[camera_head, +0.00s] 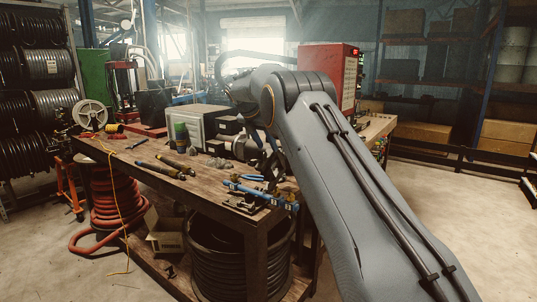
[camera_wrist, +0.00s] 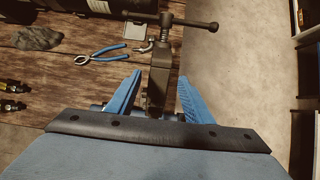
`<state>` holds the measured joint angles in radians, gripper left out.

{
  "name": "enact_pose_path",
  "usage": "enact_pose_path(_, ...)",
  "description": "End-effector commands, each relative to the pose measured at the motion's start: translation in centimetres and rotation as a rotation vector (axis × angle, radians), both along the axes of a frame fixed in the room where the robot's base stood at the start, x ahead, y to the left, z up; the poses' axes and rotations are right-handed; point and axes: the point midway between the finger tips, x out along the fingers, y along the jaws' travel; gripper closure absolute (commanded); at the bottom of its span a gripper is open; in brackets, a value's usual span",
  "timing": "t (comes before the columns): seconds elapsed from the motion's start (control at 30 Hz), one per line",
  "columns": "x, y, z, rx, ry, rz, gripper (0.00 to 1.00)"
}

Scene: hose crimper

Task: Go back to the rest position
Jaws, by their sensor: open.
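My gripper (camera_wrist: 155,102) is in the wrist view, with two blue fingers spread apart and nothing seen held between them. It points down over the edge of the wooden workbench (camera_wrist: 60,68). A dark metal vise or clamp (camera_wrist: 160,75) with a bar handle lies beyond and between the fingertips; I cannot tell whether they touch. In the head view, my grey arm reaches from the lower right up to the bench. My gripper there is mostly hidden among the items on the bench.
Blue-handled pliers (camera_wrist: 100,54) and a crumpled grey rag (camera_wrist: 38,38) lie on the bench. A grey crimper box (camera_head: 190,125) and a red cabinet (camera_head: 343,75) stand behind. Hose reels (camera_head: 45,65) fill the left. Open concrete floor (camera_head: 440,190) lies to the right.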

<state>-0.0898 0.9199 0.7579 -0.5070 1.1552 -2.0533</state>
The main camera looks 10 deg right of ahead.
Motion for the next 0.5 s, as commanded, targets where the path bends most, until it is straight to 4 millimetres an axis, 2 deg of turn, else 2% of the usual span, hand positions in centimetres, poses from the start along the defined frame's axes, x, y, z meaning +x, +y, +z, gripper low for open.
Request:
enact_pose_path(0.2,-0.7,0.9,1.7,0.0,0.0,0.001,0.53)
enact_pose_path(0.5,-0.8,1.0,1.9,0.0,0.002,0.0,0.53)
